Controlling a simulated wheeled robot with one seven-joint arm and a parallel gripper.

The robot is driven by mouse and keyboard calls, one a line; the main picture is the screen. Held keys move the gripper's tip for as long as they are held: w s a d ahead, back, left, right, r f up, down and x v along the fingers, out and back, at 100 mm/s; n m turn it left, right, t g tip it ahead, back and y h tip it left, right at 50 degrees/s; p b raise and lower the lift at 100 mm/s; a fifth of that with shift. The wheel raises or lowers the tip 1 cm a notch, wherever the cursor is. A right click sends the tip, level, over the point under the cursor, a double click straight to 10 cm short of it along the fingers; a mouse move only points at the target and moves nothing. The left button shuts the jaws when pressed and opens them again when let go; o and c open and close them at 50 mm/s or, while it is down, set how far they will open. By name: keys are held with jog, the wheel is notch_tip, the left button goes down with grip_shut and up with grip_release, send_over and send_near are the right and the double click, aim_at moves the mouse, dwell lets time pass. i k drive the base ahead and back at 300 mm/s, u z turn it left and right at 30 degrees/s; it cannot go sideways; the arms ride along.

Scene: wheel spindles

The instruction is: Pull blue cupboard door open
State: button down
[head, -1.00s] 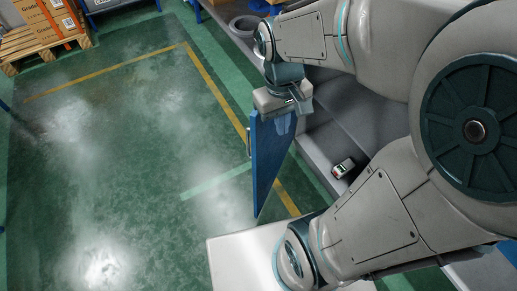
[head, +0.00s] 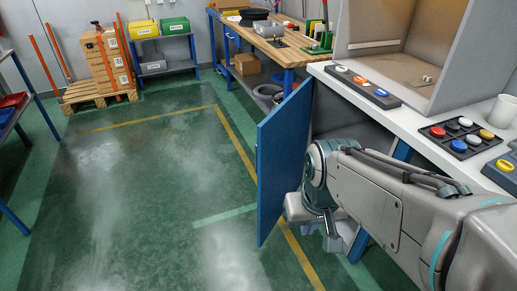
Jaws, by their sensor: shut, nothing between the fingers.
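The blue cupboard door (head: 282,160) stands swung out from under the white counter, upright, with its broad face toward the left of the picture. No handle can be made out on it now. My gripper (head: 330,228) is at the right side of the door, low down, between the door and the cupboard front. It is shut and empty. I cannot tell whether it touches the door. My arm hides much of the cupboard opening.
The white counter (head: 405,112) bears button panels (head: 462,137) and a white cup (head: 503,110). A wooden workbench (head: 272,45) stands behind the door. Boxes on a pallet (head: 98,92) stand far left. The green floor (head: 150,190) left of the door is clear.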

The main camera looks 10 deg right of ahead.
aim_at(280, 151)
jog(key=z, duration=1)
jog(key=i, duration=0.8)
jog(key=u, duration=0.45)
